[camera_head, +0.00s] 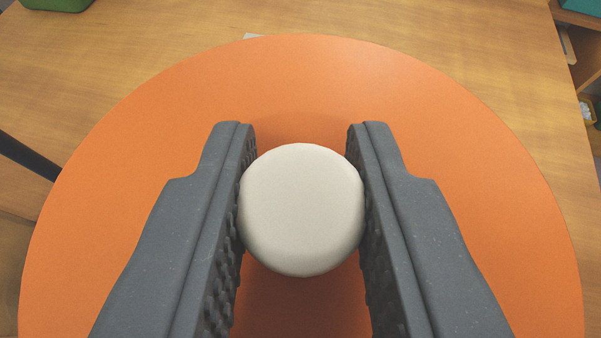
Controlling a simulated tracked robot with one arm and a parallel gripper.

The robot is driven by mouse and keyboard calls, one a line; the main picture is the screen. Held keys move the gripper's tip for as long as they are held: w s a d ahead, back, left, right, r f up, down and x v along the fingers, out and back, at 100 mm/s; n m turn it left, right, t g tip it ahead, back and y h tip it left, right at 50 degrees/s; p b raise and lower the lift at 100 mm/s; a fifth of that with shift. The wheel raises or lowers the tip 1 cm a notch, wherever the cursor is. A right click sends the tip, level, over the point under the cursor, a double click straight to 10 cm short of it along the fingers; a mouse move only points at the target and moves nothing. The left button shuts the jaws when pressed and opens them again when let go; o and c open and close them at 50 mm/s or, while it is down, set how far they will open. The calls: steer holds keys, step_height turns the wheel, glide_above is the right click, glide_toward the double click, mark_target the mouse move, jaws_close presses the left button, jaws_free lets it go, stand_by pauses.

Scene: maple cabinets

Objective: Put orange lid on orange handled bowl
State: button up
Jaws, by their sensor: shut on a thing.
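The orange lid (480,190) is a large round disc that fills most of the view. Its round white knob (302,208) sits at the centre, between the two dark grey fingers. My gripper (302,190) is shut on the knob, with the ridged inner pads touching it on both sides. The lower edge of the lid lies outside the picture. No orange handled bowl can be made out; anything beneath the lid is hidden by it.
A wooden surface (180,45) spreads behind the lid, mostly clear. A green object (56,4) is at the top left and a teal one (581,5) at the top right. Shelves (585,60) show at the right edge. A dark bar (28,155) is at the left.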

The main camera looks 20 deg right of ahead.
steer(key=shift+f+b, duration=1.3)
steer(key=shift+f, duration=2.3)
steer(key=o, duration=1.1)
steer(key=shift+c, duration=0.2)
steer(key=shift+s, duration=0.1)
steer(key=v, duration=1.3)
steer(key=shift+s+b, duration=0.25)
steer(key=shift+b, duration=0.15)
